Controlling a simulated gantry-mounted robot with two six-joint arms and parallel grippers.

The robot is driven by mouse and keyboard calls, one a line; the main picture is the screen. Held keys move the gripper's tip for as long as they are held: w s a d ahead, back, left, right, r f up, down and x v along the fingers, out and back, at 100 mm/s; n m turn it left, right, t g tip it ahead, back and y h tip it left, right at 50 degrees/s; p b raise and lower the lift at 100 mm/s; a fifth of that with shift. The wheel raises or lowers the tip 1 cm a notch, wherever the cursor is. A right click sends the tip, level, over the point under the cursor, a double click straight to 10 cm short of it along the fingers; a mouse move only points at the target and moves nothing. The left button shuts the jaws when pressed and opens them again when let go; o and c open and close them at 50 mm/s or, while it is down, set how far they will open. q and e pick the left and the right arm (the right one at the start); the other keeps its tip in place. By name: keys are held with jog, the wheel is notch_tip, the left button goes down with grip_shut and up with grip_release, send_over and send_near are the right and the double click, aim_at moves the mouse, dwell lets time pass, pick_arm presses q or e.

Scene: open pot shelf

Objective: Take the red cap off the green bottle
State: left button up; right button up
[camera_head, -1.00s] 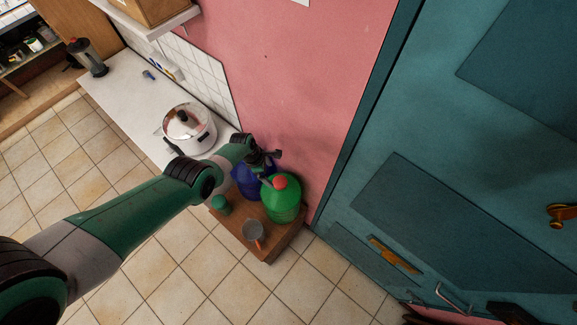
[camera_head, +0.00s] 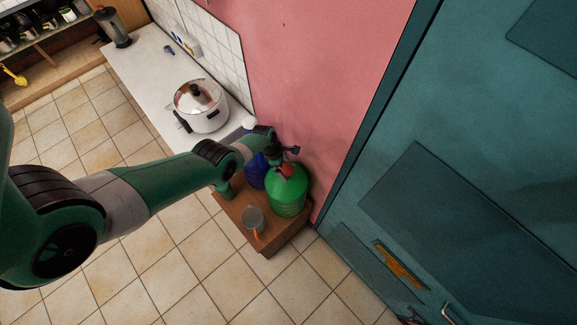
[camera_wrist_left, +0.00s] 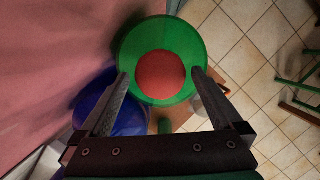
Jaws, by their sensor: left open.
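The green bottle (camera_head: 288,190) stands on a small wooden stand (camera_head: 262,244) beside the pink wall. Its red cap (camera_head: 286,170) is on top; in the left wrist view the cap (camera_wrist_left: 160,75) appears as a red disc centred on the green bottle (camera_wrist_left: 160,38). My left gripper (camera_head: 284,158) is at the top of the bottle, by the cap. In the left wrist view my left gripper (camera_wrist_left: 160,80) is open, with one finger on each side of the cap and gaps between. My right gripper is not in view.
A blue bottle (camera_head: 256,172) stands close beside the green one, partly behind my arm. A grey cup (camera_head: 253,219) is at the stand's front. A pot (camera_head: 202,112) sits on the white counter. The teal door (camera_head: 450,200) is at right.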

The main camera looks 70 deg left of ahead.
pick_arm(q)
jog(key=shift+f, duration=0.2)
jog(key=c, duration=1.2)
